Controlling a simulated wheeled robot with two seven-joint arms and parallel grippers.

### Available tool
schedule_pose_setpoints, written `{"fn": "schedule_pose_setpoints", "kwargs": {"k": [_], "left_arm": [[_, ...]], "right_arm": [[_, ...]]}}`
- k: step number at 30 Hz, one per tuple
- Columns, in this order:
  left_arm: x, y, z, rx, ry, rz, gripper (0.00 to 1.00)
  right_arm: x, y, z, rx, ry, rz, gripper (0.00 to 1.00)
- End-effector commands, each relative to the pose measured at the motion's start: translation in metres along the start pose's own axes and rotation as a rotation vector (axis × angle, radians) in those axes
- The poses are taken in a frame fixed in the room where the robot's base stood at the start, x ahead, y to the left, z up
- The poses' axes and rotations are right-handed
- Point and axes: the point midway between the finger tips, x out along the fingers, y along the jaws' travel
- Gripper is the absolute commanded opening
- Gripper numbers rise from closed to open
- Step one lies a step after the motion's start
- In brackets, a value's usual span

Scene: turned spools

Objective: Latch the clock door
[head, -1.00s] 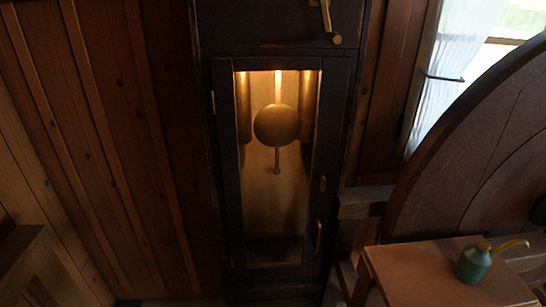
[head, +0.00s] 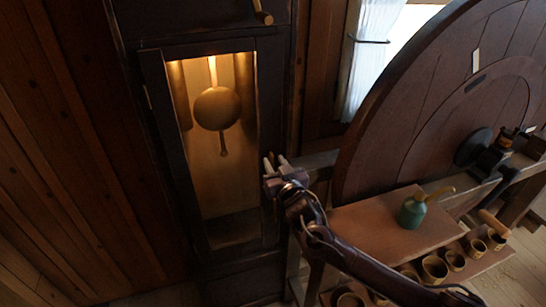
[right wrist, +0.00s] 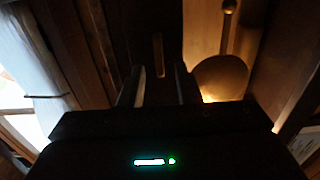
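The clock door (head: 266,150) is a dark frame around a lit glass pane and looks closed against the case, though a small gap would not show. My right gripper (head: 275,161) is at the door's right edge, fingers apart and empty. In the right wrist view, an upright brass fitting (right wrist: 158,55) on dark wood shows between and beyond the two fingers, apart from them. I cannot tell whether it is the latch or the handle. In the head view the gripper and arm hide the door's brass fittings. My left gripper is not in view.
The pendulum (head: 217,108) hangs behind the glass. To the right are a big dark wooden wheel (head: 400,110) and a small table (head: 370,228) with a green oil can (head: 412,212). Several cups (head: 434,268) stand on a lower shelf. A wood-panelled wall (head: 60,150) is at left.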

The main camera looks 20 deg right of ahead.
Motion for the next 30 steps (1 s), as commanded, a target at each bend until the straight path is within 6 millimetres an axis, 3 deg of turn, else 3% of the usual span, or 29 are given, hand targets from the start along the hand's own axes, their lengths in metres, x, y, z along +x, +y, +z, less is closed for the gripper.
{"fn": "schedule_pose_setpoints", "kwargs": {"k": [6,15,23,30], "left_arm": [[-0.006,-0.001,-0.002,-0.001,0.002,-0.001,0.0],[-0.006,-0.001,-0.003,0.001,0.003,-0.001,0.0],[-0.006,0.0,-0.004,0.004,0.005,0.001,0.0],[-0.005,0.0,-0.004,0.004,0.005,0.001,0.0]], "right_arm": [[0.018,0.0,0.0,0.0,-0.001,0.0,0.3],[0.02,-0.001,0.001,0.0,-0.001,0.0,0.3],[0.02,0.0,0.001,0.0,-0.001,0.0,0.0],[0.02,0.0,0.001,-0.005,-0.001,0.0,0.0]]}}
